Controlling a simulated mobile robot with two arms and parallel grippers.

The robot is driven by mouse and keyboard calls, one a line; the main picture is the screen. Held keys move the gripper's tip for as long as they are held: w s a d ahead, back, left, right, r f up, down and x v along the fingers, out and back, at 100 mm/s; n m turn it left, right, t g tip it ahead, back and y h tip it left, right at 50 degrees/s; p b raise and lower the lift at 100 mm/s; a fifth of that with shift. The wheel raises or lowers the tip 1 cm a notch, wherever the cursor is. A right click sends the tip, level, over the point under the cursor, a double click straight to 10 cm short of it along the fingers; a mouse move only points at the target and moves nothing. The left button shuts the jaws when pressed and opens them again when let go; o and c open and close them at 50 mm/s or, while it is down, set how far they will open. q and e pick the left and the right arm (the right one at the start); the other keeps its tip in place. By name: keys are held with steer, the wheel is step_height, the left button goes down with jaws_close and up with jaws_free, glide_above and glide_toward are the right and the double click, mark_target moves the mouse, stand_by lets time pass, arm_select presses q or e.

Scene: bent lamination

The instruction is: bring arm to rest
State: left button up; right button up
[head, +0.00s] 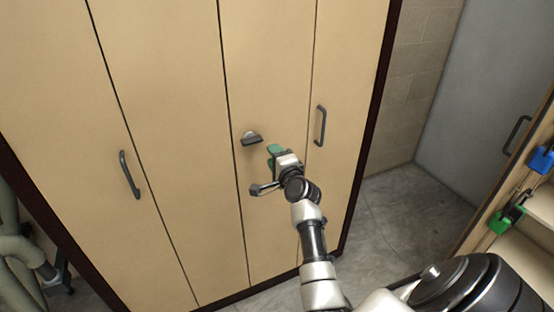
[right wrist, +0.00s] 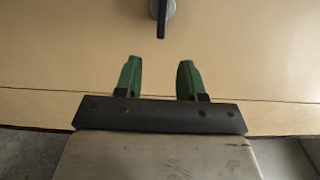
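My right arm reaches in from the lower right of the head view. Its gripper (head: 272,168) is near the wooden cabinet's front, just below and right of a dark turn handle (head: 251,138). In the right wrist view, the two green fingers (right wrist: 159,78) stand apart with nothing between them. The turn handle (right wrist: 162,15) shows beyond the fingertips at the top, apart from them. My left gripper does not show in the head view.
The tall cabinet (head: 170,80) has dark bar handles (head: 130,174) and (head: 321,125); its doors look closed. At the right, an open cabinet holds a blue lock (head: 541,160) and a green lock (head: 505,220). Grey tiled floor (head: 400,220) lies clear between them.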

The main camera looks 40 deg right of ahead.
steer(key=shift+v, duration=0.85)
steer(key=s+a+f+n+g+y, duration=0.1)
steer(key=a+f+n+g, duration=0.15)
steer(key=f, duration=0.65)
steer(key=s+a+f+n+g+y, duration=0.1)
steer(key=a+f+n+g, duration=0.2)
steer(key=f, duration=0.6)
steer(key=s+a+f+n+g+y, duration=0.1)
steer(key=s+a+f+n+g, duration=0.15)
steer(key=s+a+f, duration=0.55)
steer(key=s+a+f+n+g+y, duration=0.1)
steer(key=s+f+n, duration=0.35)
steer(key=f, duration=0.85)
steer(key=s+a+f+n+g, duration=0.1)
steer(key=s+f, duration=0.4)
steer(key=s, duration=0.7)
steer(key=s+a+f+n+g, duration=0.2)
steer(key=s+f+n+g, duration=0.2)
steer(key=s, duration=0.8)
steer(key=s+a+f+n+g, duration=0.2)
steer(key=s+f+n, duration=0.4)
steer(key=s, duration=0.6)
steer(key=shift+s+f+g, duration=0.15)
steer(key=shift+f+g, duration=0.05)
steer(key=shift+g, duration=0.1)
steer(key=shift+a, duration=0.1)
